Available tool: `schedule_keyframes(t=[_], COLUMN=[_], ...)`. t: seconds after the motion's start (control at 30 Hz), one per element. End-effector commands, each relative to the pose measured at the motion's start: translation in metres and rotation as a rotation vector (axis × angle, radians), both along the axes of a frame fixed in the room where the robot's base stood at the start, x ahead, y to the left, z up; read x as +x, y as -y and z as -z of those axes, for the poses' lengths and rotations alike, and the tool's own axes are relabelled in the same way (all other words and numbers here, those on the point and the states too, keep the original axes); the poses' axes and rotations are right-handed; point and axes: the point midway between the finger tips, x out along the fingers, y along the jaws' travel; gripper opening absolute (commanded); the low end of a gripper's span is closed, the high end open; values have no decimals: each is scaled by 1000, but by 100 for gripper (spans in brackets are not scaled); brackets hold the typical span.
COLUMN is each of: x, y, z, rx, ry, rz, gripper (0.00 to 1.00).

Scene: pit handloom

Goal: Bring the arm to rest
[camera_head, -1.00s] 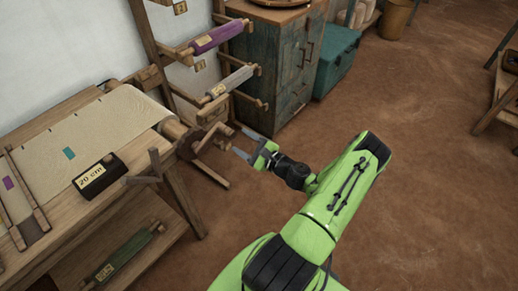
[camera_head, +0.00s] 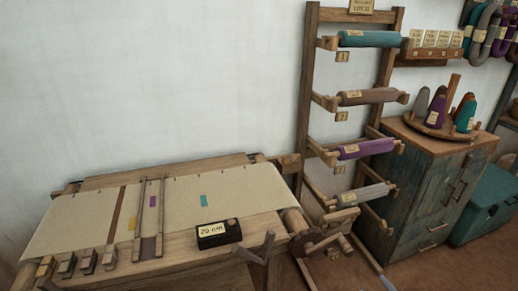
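The rest of my gripper and my arm are outside the frame. Whether its fingers are apart cannot be told here. Nothing held can be seen.
The loom table (camera_head: 180,267) with pale cloth (camera_head: 245,190) and a "20 cm" block (camera_head: 218,234) fills the lower left. A wooden rack (camera_head: 303,90) holds several yarn rolls. A cabinet (camera_head: 425,195) with cones on top and a teal chest (camera_head: 485,208) stand right.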

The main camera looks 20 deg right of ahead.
Motion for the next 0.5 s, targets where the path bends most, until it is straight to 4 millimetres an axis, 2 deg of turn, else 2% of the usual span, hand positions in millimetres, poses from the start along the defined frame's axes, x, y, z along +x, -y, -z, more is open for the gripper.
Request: schedule_keyframes(t=[0.07,0.13,0.2,0.3,0.5], x=[6,18,34,47,45], y=[-6,-24,-53,-98,-171], z=[-5,-17,-34,-57,-110], rx=[-31,-111,-242,-458,-908], ry=[-20,-69,-143,-254,-424], rz=[-44,-157,-334,-605,-1046], gripper=[61,61,61,61,61])
